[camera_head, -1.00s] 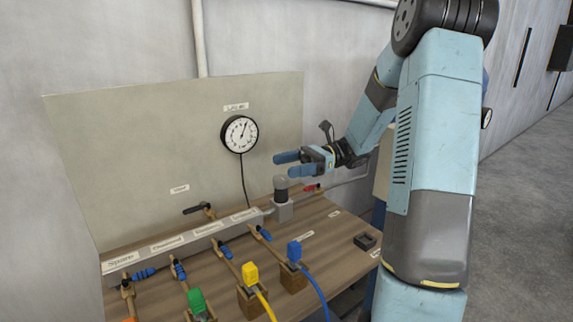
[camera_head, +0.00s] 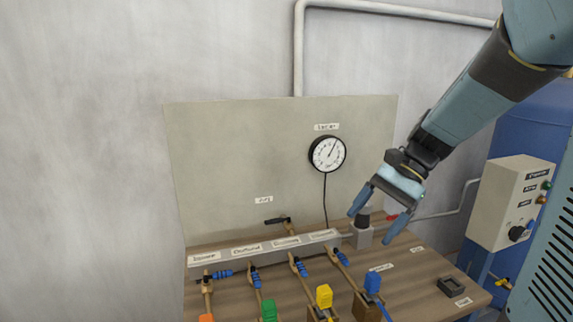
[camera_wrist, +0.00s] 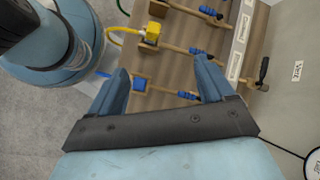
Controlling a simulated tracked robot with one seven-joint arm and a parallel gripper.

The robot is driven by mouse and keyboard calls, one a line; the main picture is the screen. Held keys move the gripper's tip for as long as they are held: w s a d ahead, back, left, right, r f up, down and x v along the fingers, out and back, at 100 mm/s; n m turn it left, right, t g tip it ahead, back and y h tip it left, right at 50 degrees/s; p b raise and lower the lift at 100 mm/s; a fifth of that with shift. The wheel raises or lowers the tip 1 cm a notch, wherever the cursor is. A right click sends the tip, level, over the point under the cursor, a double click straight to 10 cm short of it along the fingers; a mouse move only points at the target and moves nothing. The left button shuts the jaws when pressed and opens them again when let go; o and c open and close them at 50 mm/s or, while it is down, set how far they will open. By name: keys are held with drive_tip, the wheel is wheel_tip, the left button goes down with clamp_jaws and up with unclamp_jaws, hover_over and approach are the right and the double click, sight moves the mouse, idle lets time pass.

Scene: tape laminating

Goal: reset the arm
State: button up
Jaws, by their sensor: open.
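My gripper (camera_head: 375,224) is open with nothing between its blue fingers. In the head view it hangs from the upper right, fingers pointing down, over the right part of the wooden bench (camera_head: 408,268). It appears in front of a dark-capped fitting at the end of the grey manifold (camera_head: 265,248). In the wrist view my two fingers (camera_wrist: 163,90) are spread wide above the bench. A blue connector (camera_wrist: 139,84) shows between them, near the left finger, and appears below and apart from them.
A round gauge (camera_head: 327,154) is on the upright panel (camera_head: 220,160) behind the bench. Green (camera_head: 268,310), yellow (camera_head: 324,296) and blue (camera_head: 373,283) connectors line the front. A control box (camera_head: 511,203) stands beyond the bench.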

drive_tip(key=s+d+r+n+t+h, duration=0.5)
drive_tip(key=s+n+t+h, duration=0.2)
drive_tip(key=s+n+t, duration=0.1)
drive_tip(key=shift+s+d+n, duration=0.35)
drive_tip(key=shift+s+n, duration=0.05)
drive_tip(key=shift+s, duration=0.2)
drive_tip(key=shift+r, duration=0.1)
idle(2.7)
